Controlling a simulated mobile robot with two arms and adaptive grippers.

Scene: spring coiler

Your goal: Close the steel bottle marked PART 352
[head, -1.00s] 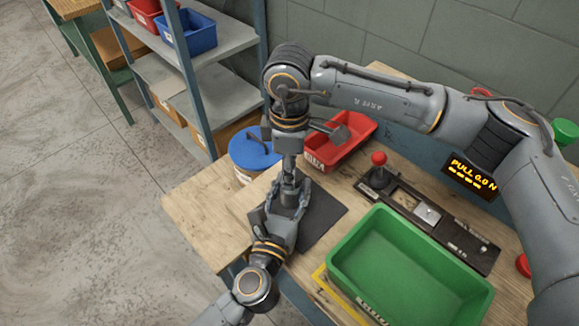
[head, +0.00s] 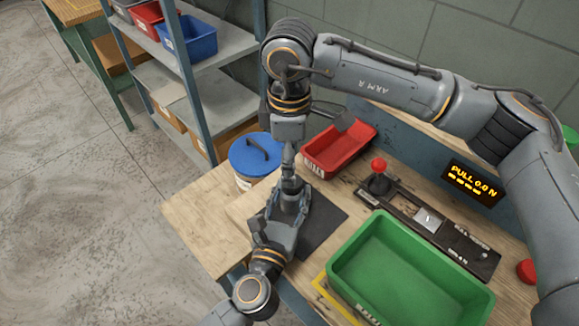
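A small grey steel bottle (head: 288,205) stands over the dark mat (head: 322,222), mostly hidden by my grippers; no marking on it can be read. My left gripper (head: 287,204) comes from below in the head view, with its fingers on both sides of the bottle, seemingly touching it. My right gripper (head: 291,183) points straight down from above, right over the bottle's top. Its fingers are narrow and close together; whether they hold a cap is hidden.
A blue-lidded tub (head: 252,158) and a red bin (head: 338,150) stand behind the grippers. A green bin (head: 410,270) is at the front right, beside a panel with a red-knobbed lever (head: 379,167). A display (head: 470,184) reads PULL 0.0 N. Bare wood (head: 205,222) lies left.

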